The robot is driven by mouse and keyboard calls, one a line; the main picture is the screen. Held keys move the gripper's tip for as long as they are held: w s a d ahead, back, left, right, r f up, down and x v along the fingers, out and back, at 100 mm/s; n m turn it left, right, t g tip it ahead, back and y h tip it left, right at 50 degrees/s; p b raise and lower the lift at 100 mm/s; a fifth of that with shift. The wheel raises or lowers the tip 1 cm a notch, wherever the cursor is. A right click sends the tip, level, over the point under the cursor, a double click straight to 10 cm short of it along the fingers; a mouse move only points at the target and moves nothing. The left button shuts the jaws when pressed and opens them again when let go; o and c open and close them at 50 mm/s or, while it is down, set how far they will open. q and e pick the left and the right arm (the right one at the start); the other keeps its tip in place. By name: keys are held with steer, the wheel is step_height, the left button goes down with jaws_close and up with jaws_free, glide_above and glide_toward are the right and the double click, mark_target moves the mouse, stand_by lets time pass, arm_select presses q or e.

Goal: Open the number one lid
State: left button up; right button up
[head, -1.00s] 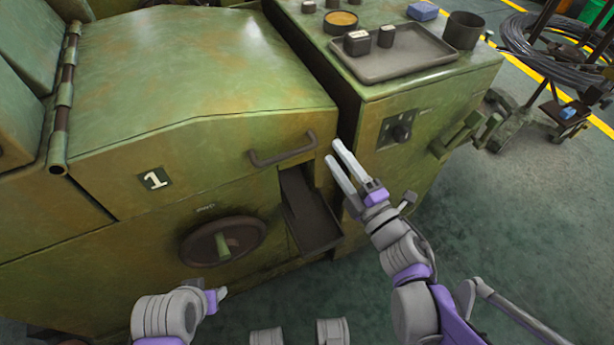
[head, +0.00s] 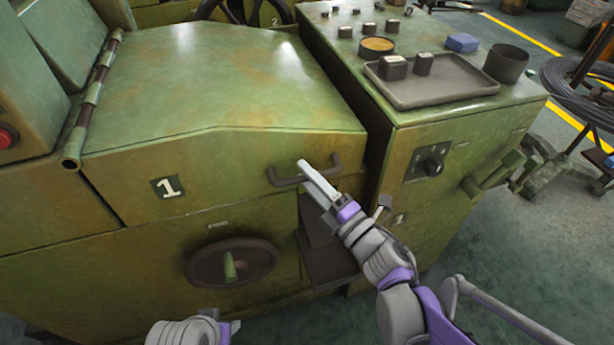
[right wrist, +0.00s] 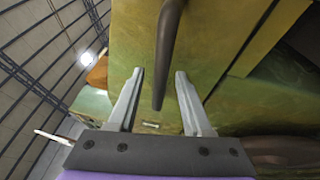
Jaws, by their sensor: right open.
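The green lid (head: 225,95) marked with a number 1 plate (head: 167,187) is closed on the machine, with its hinge (head: 95,95) along the left side. Its dark bar handle (head: 284,182) is on the front face near the right corner. My right gripper (head: 305,168) is at the handle with its fingers open. In the right wrist view the handle (right wrist: 168,45) reaches down between the two spread fingertips (right wrist: 160,74), with a gap to each side. My left gripper (head: 226,330) shows only partly at the bottom edge, low in front of the machine.
A dark handwheel (head: 232,263) is below the lid. An open chute (head: 328,262) is below the handle. A control cabinet (head: 450,140) on the right carries a tray (head: 440,92) and a cup (head: 506,63).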

steer(key=shift+w+a, duration=0.15)
steer(key=shift+w, duration=0.05)
jaws_close()
stand_by(1.4)
